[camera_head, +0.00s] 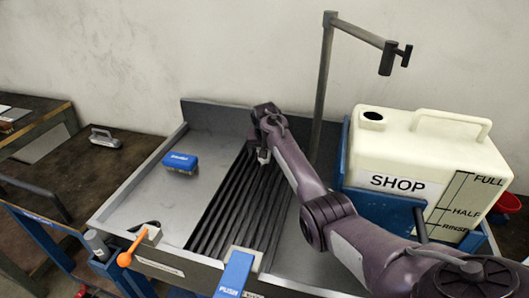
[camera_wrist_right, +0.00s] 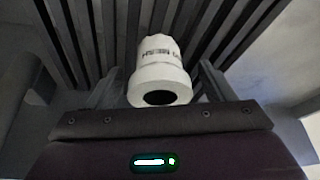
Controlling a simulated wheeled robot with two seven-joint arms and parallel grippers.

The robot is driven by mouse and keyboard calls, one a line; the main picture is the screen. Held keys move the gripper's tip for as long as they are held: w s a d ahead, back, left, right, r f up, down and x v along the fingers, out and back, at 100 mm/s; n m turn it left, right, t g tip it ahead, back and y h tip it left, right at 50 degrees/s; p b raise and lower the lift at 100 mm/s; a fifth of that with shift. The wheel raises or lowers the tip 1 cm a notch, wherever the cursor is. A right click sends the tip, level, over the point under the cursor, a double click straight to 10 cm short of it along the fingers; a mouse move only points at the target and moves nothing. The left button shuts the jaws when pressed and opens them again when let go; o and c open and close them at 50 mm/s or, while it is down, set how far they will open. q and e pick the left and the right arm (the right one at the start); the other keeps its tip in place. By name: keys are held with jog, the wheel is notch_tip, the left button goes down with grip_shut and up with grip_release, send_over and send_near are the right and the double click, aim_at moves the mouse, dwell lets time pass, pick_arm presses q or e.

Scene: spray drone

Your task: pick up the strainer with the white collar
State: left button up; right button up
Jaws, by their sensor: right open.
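The strainer with the white collar (camera_wrist_right: 158,72) shows in the right wrist view, with dark upside-down lettering on its side and a dark round opening at its near end. It lies over the dark slats, between the two fingers of my right gripper (camera_wrist_right: 158,82). The fingers are apart, with a visible gap on each side of the strainer. In the head view my right gripper (camera_head: 264,150) is over the far part of the slatted grate, and it largely hides the strainer there. My left gripper is not in view.
The slatted grate (camera_head: 225,215) runs down the metal sink bench. A large white tank (camera_head: 430,160) stands right, beside a grey post (camera_head: 321,90). An orange-knobbed lever (camera_head: 125,258) is at the front left.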

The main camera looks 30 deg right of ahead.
jog(key=shift+w+d+f, duration=0.1)
jog(key=shift+w+f, duration=0.05)
jog(key=shift+f, duration=0.3)
jog(key=c, duration=1.1)
jog(key=shift+o, duration=0.2)
jog(key=shift+r, duration=0.15)
